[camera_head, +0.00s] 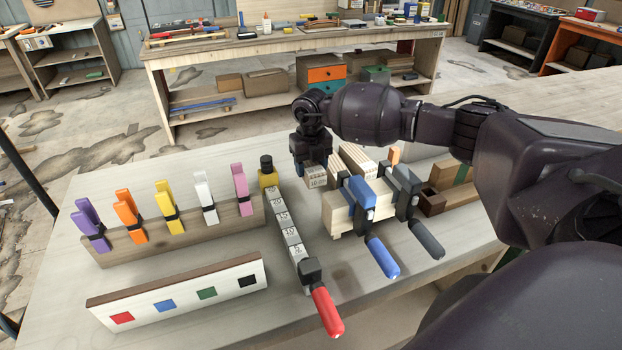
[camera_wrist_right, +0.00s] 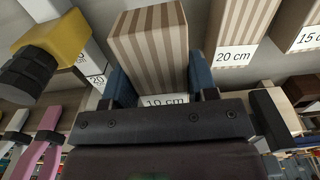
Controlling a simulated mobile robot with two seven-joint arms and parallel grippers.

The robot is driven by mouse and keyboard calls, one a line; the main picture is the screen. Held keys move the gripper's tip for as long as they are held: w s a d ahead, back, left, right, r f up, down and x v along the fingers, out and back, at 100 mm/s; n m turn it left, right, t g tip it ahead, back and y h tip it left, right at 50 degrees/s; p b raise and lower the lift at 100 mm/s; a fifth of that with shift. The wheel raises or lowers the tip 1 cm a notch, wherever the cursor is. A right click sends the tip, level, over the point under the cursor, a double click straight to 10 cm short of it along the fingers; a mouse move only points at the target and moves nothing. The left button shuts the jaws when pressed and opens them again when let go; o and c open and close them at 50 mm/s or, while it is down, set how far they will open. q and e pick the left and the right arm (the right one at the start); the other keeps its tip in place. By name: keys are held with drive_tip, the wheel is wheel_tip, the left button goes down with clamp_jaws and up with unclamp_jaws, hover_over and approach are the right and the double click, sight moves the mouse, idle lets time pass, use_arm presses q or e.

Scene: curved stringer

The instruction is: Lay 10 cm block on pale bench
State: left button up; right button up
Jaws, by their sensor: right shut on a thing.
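The 10 cm block (camera_head: 316,178) is a small striped block with a white label, beside the other blocks on the pale grey-white bench top (camera_head: 60,245). My right gripper (camera_head: 313,168) comes down on it from above. In the right wrist view the brown-striped block (camera_wrist_right: 150,45) sits between the blue fingers of the right gripper (camera_wrist_right: 160,88), which are shut on it. Its "10 cm" label is partly covered by the gripper body. I cannot tell whether the block touches the bench. My left gripper is not in view.
A bar clamp with red handle (camera_head: 327,312) lies left of the block; blue (camera_head: 382,257) and grey (camera_head: 427,240) handled clamps stand right of it. Longer striped blocks (camera_wrist_right: 232,35) are close by. A rack of coloured clips (camera_head: 180,231) stands left. The front left bench corner is clear.

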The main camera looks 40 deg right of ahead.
sight(311, 164)
drive_tip(key=shift+f, duration=2.4)
drive_tip(key=o, duration=1)
drive_tip(key=shift+c, duration=0.2)
wheel_tip(311, 164, up, 12)
drive_tip(key=shift+r+b, duration=0.2)
drive_tip(key=shift+b, duration=0.15)
drive_tip(key=shift+f, duration=0.1)
